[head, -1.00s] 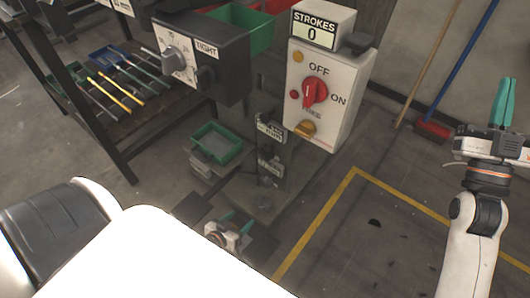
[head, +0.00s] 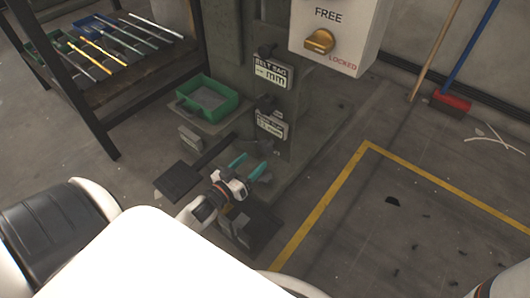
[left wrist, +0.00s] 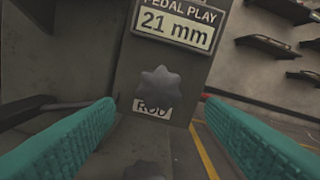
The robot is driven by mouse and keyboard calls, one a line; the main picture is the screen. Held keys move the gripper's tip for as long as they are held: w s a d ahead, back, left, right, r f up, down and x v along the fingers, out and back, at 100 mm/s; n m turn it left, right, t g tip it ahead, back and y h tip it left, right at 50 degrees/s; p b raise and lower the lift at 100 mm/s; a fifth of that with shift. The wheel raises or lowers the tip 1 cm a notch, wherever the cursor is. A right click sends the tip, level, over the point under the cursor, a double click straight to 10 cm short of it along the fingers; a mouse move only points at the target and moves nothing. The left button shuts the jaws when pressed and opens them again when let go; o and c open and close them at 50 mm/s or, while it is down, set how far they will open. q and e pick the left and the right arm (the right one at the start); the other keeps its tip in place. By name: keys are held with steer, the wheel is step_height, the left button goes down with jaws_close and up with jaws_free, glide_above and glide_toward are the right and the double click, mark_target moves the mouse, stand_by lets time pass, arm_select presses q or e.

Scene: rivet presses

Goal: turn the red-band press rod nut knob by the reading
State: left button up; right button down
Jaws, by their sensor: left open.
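In the left wrist view, the grey, lobed rod nut knob (left wrist: 160,88) stands on a dark upright above a ROD label (left wrist: 153,109). A white plate (left wrist: 178,25) above it reads PEDAL PLAY 21 mm; this plate (head: 271,125) is too small to read surely in the head view. My left gripper (head: 253,163) is low at the press's foot, its teal fingers open and empty. In the left wrist view its fingers (left wrist: 159,104) stand either side of the knob, apart from it. No red band shows on this press.
A BELT SAG plate (head: 271,73) is above. A white control box (head: 337,30) carries a yellow FREE/LOCKED knob (head: 319,41). Yellow-lined floor (head: 400,220) at right is mostly clear.

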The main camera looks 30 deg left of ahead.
mark_target(264, 151)
arm_select(q)
steer(key=w+b, duration=0.1)
steer(key=w, duration=0.2)
steer(key=w+b, duration=0.1)
steer(key=w, duration=0.2)
steer(key=shift+d+f, duration=0.15)
steer(key=shift+d, duration=0.05)
steer(key=shift+w+b, duration=0.4)
steer(key=shift+w, duration=0.2)
steer(key=c, duration=1)
